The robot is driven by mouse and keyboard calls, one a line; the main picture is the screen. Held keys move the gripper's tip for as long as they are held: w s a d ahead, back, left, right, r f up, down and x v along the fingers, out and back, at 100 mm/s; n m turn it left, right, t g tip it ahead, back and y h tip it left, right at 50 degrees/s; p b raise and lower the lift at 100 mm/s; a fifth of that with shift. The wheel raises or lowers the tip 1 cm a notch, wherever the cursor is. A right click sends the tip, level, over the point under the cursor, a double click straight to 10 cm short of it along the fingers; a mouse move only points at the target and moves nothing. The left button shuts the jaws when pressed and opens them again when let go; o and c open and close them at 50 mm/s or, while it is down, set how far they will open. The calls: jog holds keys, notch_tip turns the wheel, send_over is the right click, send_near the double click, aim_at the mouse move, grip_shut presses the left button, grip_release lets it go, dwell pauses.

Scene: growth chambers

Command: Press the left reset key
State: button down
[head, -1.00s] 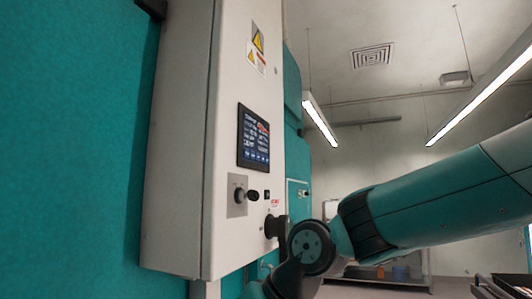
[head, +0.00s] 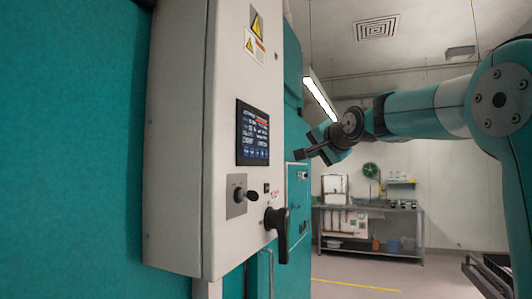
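A pale grey control cabinet (head: 180,140) on the teal wall carries the controls. I cannot read which control is the left reset key. My gripper (head: 303,154) is raised to the right of the screen, pointing left toward the cabinet and apart from it. Its fingers are dark and small; their opening is unclear.
A black rotary handle (head: 279,228) sticks out low on the cabinet. Warning labels (head: 255,38) are above the screen. A teal cabinet (head: 297,205) stands behind. A metal bench (head: 370,217) with equipment is at the back. The floor between has a yellow line (head: 355,286).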

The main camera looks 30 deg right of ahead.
aim_at(266, 154)
jog(key=shift+a, duration=0.1)
jog(key=w+a+p, duration=0.2)
jog(key=w+a, duration=0.3)
jog(key=w, duration=0.2)
jog(key=shift+a, duration=0.15)
dwell(2.2)
jog(key=shift+w+a, duration=0.25)
jog(key=shift+w, duration=0.1)
jog(key=shift+w+a+p, duration=0.25)
jog(key=shift+p, duration=0.1)
dwell(0.5)
jog(key=shift+d, duration=0.1)
jog(key=shift+s+d+b, duration=0.4)
jog(key=shift+s, duration=0.2)
